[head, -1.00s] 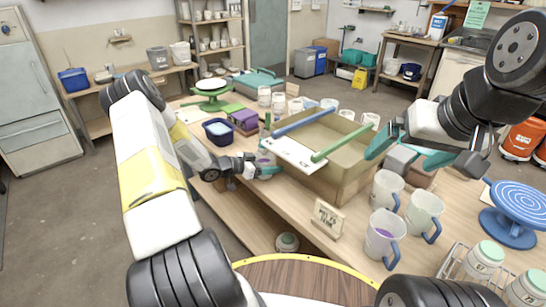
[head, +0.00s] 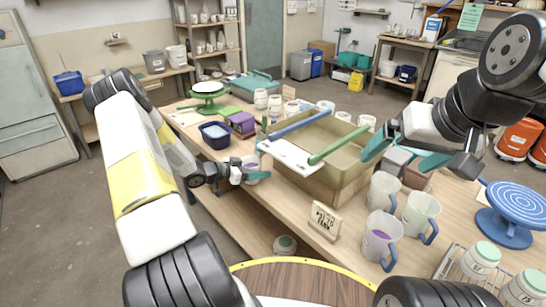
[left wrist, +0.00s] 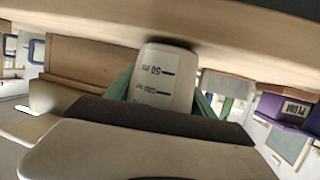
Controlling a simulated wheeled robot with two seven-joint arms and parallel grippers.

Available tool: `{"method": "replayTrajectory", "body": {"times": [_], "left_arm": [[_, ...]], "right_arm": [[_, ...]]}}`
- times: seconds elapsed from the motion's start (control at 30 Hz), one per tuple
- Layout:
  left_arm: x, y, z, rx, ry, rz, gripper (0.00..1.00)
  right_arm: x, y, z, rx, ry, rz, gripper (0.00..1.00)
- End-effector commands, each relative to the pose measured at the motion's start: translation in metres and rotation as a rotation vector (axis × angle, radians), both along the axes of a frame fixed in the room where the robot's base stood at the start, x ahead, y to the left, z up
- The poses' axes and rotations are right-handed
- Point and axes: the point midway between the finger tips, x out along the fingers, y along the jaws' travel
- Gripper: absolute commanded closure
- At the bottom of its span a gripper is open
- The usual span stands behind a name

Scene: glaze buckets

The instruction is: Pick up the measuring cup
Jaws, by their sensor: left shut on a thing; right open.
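The measuring cup is a small white cup with dark volume marks. In the left wrist view the measuring cup (left wrist: 165,72) sits between the green fingers, its printing upside down in the picture. My left gripper (head: 246,172) is shut on it near the table's front edge, left of the cardboard box. My right gripper (head: 402,152) is open and empty over the box's right side.
An open cardboard box (head: 345,180) with blue and green bars stands mid-table. A dark blue tub (head: 214,136) and a purple box (head: 240,123) stand behind my left gripper.

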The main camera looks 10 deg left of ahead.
Motion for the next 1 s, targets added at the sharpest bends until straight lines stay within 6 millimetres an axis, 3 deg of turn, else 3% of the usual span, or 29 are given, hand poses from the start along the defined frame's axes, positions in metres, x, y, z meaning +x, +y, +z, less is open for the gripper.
{"method": "replayTrajectory", "body": {"times": [0.6,1.0], "left_arm": [[-0.055,0.064,0.001,0.000,0.000,0.001,0.91],[-0.080,0.093,0.000,0.000,-0.001,0.000,0.91]], "right_arm": [[0.000,0.000,0.000,0.000,0.000,0.000,0.05],[0.000,0.000,0.000,0.000,0.000,0.000,0.05]]}}
